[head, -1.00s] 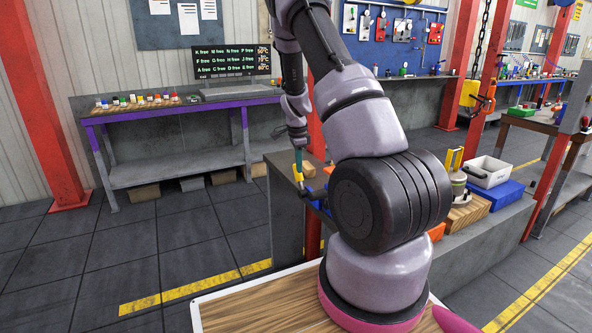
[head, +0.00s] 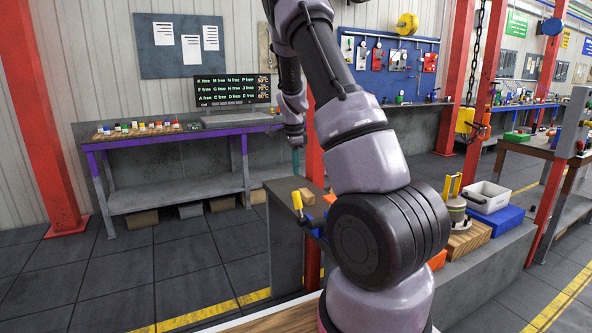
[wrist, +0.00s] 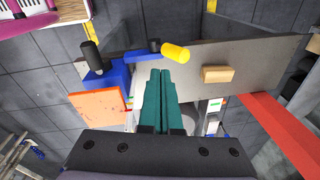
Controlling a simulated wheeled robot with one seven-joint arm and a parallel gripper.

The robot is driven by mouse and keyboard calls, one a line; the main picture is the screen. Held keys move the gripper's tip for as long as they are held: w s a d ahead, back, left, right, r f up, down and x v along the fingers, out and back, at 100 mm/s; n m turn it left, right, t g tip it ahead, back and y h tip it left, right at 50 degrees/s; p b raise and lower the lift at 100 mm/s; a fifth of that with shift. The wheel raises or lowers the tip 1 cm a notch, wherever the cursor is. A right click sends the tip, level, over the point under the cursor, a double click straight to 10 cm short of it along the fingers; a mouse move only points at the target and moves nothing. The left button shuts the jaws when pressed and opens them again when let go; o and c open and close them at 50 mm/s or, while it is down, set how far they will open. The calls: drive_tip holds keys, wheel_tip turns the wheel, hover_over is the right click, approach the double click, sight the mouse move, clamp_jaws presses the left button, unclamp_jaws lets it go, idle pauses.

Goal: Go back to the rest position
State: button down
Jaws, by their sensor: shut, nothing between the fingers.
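My gripper (head: 296,160) hangs above the near end of the grey bench in the head view, its teal fingers pointing down and partly hard to make out. In the wrist view my gripper (wrist: 166,72) has its two teal fingers together with nothing between them. A yellow handle (head: 297,200) on a blue fixture (head: 317,220) stands below the fingertips, apart from them. The yellow handle (wrist: 175,53) and blue fixture (wrist: 112,76) also show just beyond the fingers in the wrist view.
A small wooden block (wrist: 218,74) lies on the grey bench (wrist: 265,65), and an orange block (wrist: 97,103) sits beside the fixture. A red post (head: 314,160) rises close to my arm. A purple-edged table (head: 180,131) stands at the back left; floor before it is clear.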

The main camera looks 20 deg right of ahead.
drive_tip(key=s+a+r+n+t+y, duration=0.1)
drive_tip(key=s+a+r+n+t, duration=0.1)
drive_tip(key=s+a+r+n, duration=0.45)
drive_tip(key=s+a+r+n+t+y, duration=0.1)
drive_tip(key=s+a+r+y, duration=0.15)
drive_tip(key=s+r, duration=0.8)
drive_tip(key=s+a+r+n+t, duration=0.1)
drive_tip(key=s+a+r+n, duration=0.2)
drive_tip(key=s, duration=0.4)
drive_tip(key=s+a+r+n+t, duration=0.2)
drive_tip(key=s+a+r+n, duration=0.2)
drive_tip(key=s, duration=0.4)
drive_tip(key=shift+r+n, duration=0.3)
drive_tip(key=shift+n, duration=0.35)
